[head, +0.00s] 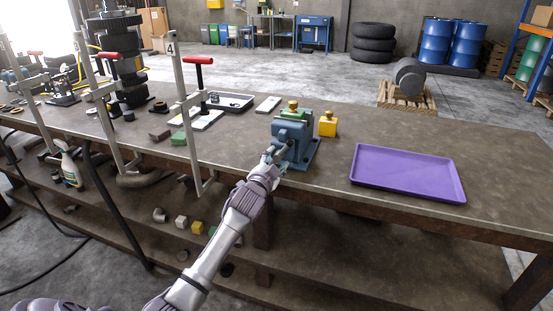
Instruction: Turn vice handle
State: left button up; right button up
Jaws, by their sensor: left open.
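The blue vice (298,140) stands on the workbench near its front edge, a little right of the picture's middle. A green block with a brass knob (292,112) sits at the top of the vice, in or on its jaws. My left gripper (271,154) is at the front left of the vice, where its handle would be. The gripper is open, and its fingers are close to the vice's front. The handle is small and mostly hidden by the gripper, so contact cannot be told. My right gripper is not in view.
A yellow weight-like block (327,125) stands just right of the vice. A purple tray (407,173) lies further right on the bench (500,150). Upright clamps with red handles (197,60) stand at the left. A lower shelf holds small blocks.

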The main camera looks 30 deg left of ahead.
pick_arm(q)
jog(key=shift+w, duration=0.2)
grip_shut()
jog(key=shift+m, duration=0.3)
jog(key=shift+f+m+p, duration=0.1)
jog(key=shift+m+p, duration=0.45)
jog(key=shift+m, duration=2.15)
grip_release()
